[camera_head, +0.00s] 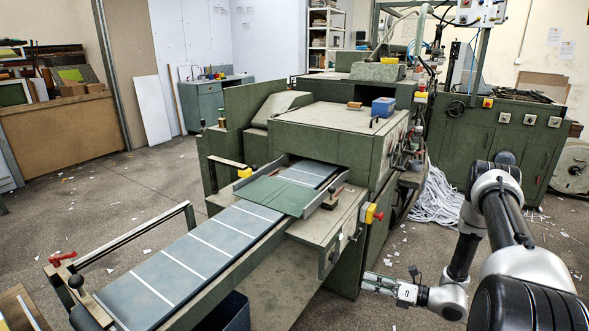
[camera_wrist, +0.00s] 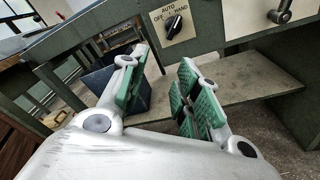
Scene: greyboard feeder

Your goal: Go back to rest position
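My gripper (camera_head: 368,281) is low at the lower right of the head view, in front of and below the green feeder machine (camera_head: 325,140). My arm reaches in from the right edge. In the wrist view my gripper (camera_wrist: 165,75) has its two green-padded fingers apart with nothing between them. A panel with an AUTO/OFF/HAND switch (camera_wrist: 174,24) lies just beyond the fingers in the wrist view.
A green board (camera_head: 280,196) lies on the feeder's conveyor (camera_head: 190,262) at the machine mouth. A red-and-yellow stop button (camera_head: 372,214) sticks out near my arm. A dark blue bin (camera_head: 228,314) stands below the conveyor. Paper strips (camera_head: 437,200) lie behind my gripper.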

